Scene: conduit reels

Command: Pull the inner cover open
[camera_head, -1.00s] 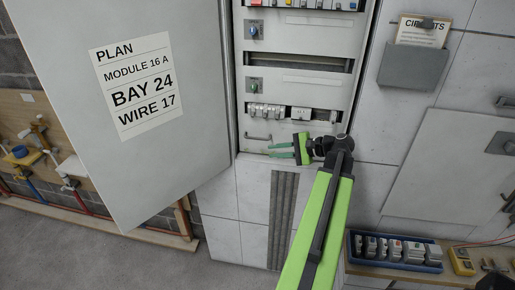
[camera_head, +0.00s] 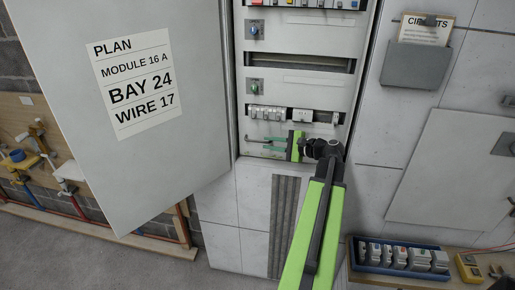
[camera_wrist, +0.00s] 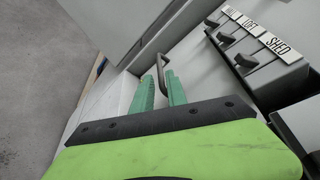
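The inner cover (camera_head: 318,38) is a pale grey panel inside the open cabinet, with slots for rows of modules. Its small dark bar handle (camera_head: 250,139) is at the lower left. The cover looks closed. My gripper (camera_head: 266,144) is in front of the cover's lower edge, to the right of the handle. I cannot tell whether a fingertip touches the handle.
The big cabinet door (camera_head: 150,170) with a plan label stands open at left. Breaker switches (camera_wrist: 272,48) with labels are near my gripper. A grey document holder (camera_head: 411,68) hangs at right. A blue tray (camera_head: 400,269) of modules is on a bench at lower right.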

